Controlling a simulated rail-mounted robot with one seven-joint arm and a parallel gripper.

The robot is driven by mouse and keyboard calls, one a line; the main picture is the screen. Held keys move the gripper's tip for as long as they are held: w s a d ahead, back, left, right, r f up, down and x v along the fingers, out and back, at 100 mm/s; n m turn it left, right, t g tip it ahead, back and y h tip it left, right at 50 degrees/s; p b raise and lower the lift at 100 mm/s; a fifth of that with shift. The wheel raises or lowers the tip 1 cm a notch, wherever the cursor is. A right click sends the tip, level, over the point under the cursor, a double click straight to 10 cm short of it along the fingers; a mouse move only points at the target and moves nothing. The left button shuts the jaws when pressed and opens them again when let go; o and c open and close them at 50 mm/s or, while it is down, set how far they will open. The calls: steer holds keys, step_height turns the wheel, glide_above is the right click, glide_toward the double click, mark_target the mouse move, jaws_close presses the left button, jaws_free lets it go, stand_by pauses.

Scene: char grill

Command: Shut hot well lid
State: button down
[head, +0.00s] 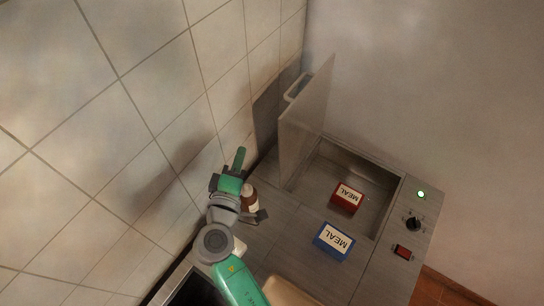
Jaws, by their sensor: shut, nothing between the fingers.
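The hot well lid (306,117) stands open and upright on the left side of the well, with its handle (297,88) on the side toward the tiled wall. The hot well (375,179) is an open recess, and a red meal box (347,198) sits inside it. My gripper (239,160) is shut and empty. It is left of the lid and close to the tiled wall, apart from the lid in this view.
A blue meal box (333,241) lies on the counter in front of the well. A brown bottle (249,197) stands beside my gripper. The control panel has a lit green lamp (421,194), a black knob (413,224) and a red switch (402,252).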

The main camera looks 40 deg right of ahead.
step_height(320, 180, down, 7)
steer(key=s+n, duration=0.2)
steer(key=w+d+p, duration=0.2)
steer(key=d+p, duration=0.1)
steer(key=d, duration=0.7)
steer(key=shift+w+r+g+h, duration=0.25)
steer(key=shift+w+g+h, duration=0.05)
steer(key=shift+w+h, duration=0.1)
steer(key=shift+s, duration=0.1)
